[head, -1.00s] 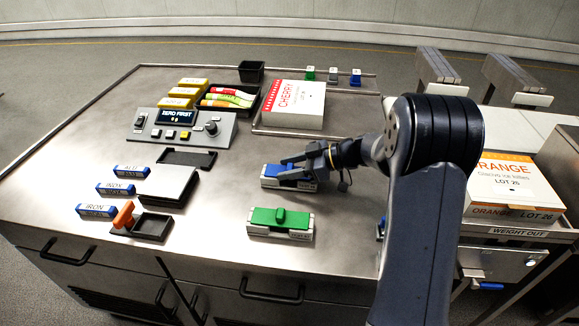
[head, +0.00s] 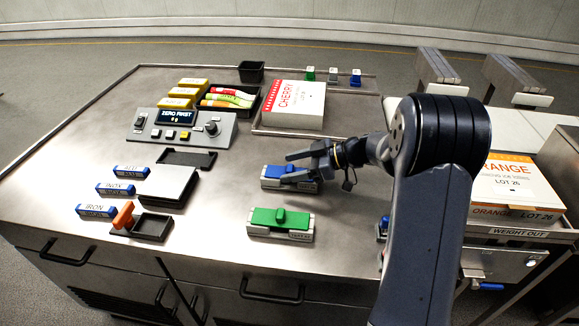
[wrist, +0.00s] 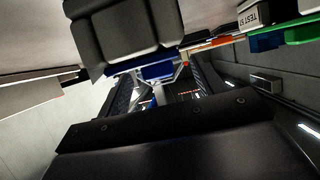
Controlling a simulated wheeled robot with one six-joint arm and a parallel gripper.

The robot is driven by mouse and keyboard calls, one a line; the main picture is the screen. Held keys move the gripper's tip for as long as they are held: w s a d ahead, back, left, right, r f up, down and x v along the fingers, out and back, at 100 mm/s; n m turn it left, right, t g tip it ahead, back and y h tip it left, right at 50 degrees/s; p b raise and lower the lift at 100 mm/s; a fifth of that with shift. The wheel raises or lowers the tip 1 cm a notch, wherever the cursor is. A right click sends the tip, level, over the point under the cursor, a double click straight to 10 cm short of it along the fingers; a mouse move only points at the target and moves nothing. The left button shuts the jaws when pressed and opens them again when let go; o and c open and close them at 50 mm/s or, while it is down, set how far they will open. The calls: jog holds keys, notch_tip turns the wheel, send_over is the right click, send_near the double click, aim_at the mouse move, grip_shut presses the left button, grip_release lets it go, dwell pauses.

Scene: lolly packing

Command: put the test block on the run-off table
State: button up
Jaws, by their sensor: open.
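A block with a blue top (head: 274,171) and a grey-white body sits on the steel bench. A similar block with a green top and knob (head: 281,220) sits in front of it. In the wrist view a label beginning "TEST" (wrist: 248,15) shows near a green part. I cannot read the block labels in the head view, so I cannot tell which is the test block. My gripper (head: 287,168) is open, its fingers spread at the blue-topped block and partly covering it. Blue also shows beyond the fingers in the wrist view (wrist: 157,71). Contact is unclear.
A cherry box (head: 294,103) stands behind. A control panel (head: 181,127), a grey plate (head: 166,184) and several small labelled blocks stand left. At right an orange box (head: 505,180) is above a "WEIGHT OUT" sign (head: 521,233). I cannot identify the run-off table with certainty.

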jog(key=v, duration=1.1)
jog(key=shift+b, duration=0.35)
jog(key=shift+a+f, duration=0.1)
